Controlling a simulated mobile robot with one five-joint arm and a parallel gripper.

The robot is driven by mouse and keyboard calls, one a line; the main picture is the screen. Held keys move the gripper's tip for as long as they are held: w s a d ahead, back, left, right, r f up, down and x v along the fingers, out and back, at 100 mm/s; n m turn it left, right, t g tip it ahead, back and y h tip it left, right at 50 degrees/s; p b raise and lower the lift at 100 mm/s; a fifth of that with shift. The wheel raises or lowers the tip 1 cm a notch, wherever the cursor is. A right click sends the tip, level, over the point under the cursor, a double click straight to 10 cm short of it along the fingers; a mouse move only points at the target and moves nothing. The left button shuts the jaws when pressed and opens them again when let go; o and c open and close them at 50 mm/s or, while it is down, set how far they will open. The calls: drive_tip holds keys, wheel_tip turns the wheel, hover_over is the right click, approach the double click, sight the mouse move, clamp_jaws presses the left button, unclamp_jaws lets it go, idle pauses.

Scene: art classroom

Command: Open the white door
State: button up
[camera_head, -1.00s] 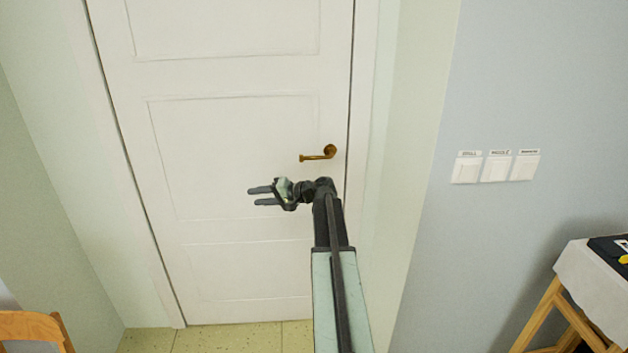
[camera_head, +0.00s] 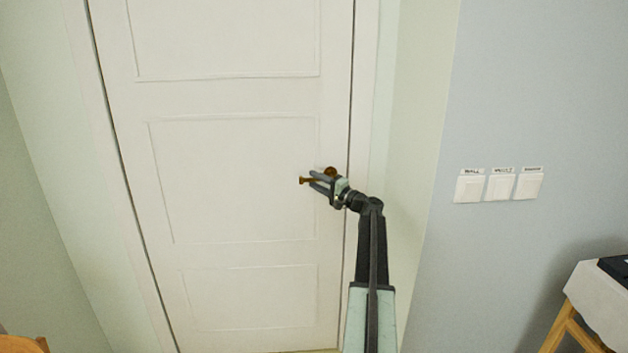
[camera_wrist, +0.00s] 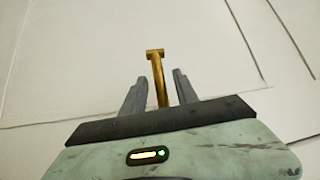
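The white door (camera_head: 230,180) fills the middle of the head view and sits closed in its frame. Its brass lever handle (camera_head: 304,180) is on the right side of the door, partly hidden by my gripper (camera_head: 316,180). In the wrist view the handle (camera_wrist: 157,72) runs between the two grey fingers of my gripper (camera_wrist: 155,88), with a visible gap on each side. The fingers are open. I cannot tell whether either finger touches the handle.
Light switches (camera_head: 499,187) are on the wall to the right of the door. A wooden stand with a white top (camera_head: 598,300) is at the lower right. A wooden chair edge (camera_head: 22,344) shows at the lower left.

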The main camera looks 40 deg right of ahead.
drive_tip(key=shift+w, duration=0.5)
clamp_jaws()
drive_tip(key=shift+a, duration=0.1)
idle(0.9)
